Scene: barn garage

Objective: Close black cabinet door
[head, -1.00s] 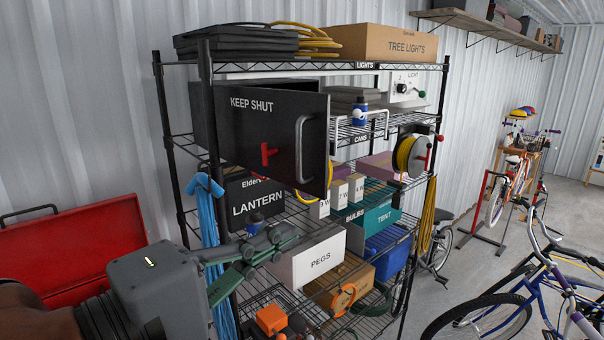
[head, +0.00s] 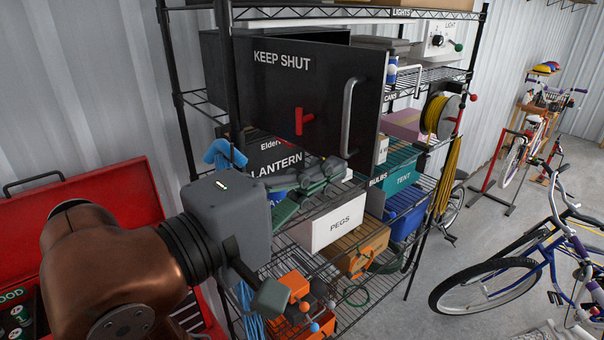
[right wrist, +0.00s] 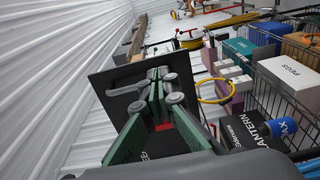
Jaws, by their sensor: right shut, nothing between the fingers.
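The black cabinet door (head: 275,95), lettered KEEP SHUT, stands open on the upper shelf. It has a silver bar handle (head: 348,115) near its right edge and a red latch (head: 301,121) low on its face. The black cabinet body (head: 218,60) shows behind it; its inside is hidden. My right gripper (head: 335,172) is shut and empty, just below the door's lower edge in the head view. In the right wrist view the door (right wrist: 112,96) lies beyond the fingertips (right wrist: 160,82); I cannot tell whether they touch it. My left gripper is out of view.
The wire rack holds a LANTERN box (head: 262,157), a white PEGS box (head: 338,225) and a teal TENT box (head: 402,172) near my gripper. A red toolbox (head: 80,220) is at left. A blue bicycle (head: 500,280) stands on the floor at right.

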